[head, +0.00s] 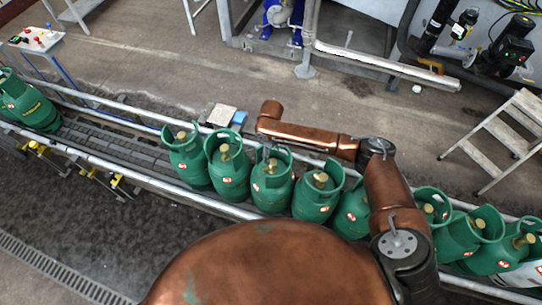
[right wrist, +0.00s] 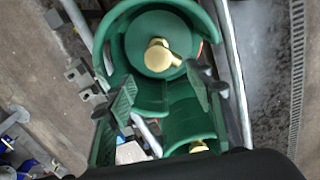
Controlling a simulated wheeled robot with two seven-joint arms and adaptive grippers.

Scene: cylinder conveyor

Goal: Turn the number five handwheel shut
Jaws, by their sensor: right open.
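A row of green gas cylinders stands on the conveyor in the head view, including one near the middle (head: 272,188) and its right neighbour (head: 316,200). Brass valves show inside their collars. I cannot read any number, so I cannot tell which handwheel is number five. My right arm reaches over the row; its gripper is hard to make out there. In the right wrist view, my right gripper (right wrist: 161,92) is open and empty, its fingers apart below a brass valve (right wrist: 158,56) on a green cylinder (right wrist: 135,38). A second cylinder (right wrist: 188,117) shows below. My left gripper is not in view.
The conveyor's metal rail (head: 95,102) runs along the row. A step ladder (head: 500,135) stands at the right. The belt between the lone cylinder and the row is clear.

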